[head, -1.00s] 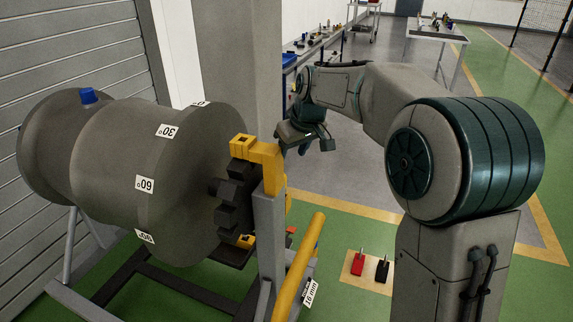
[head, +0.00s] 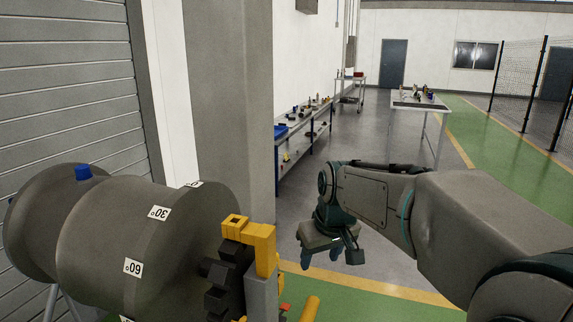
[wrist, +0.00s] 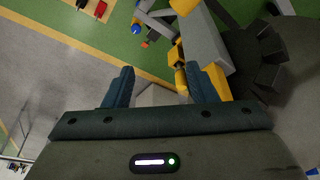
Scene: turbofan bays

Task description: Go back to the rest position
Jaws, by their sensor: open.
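My gripper (head: 333,257) hangs at the end of my arm in the head view, just right of the yellow clamp block (head: 250,240) on its grey post. In the wrist view my gripper (wrist: 160,88) has its two fingers apart with nothing between them. The yellow and grey fixture (wrist: 205,50) lies beyond the fingers, towards the right. I cannot tell from these views whether the gripper touches it, but a gap shows in the head view.
The grey turbofan drum (head: 150,240) with number labels stands at left beside the fixture. A grey pillar (head: 232,100) rises behind it. A long bench (head: 305,128) and a table (head: 418,101) stand farther back. Grey floor is open between them.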

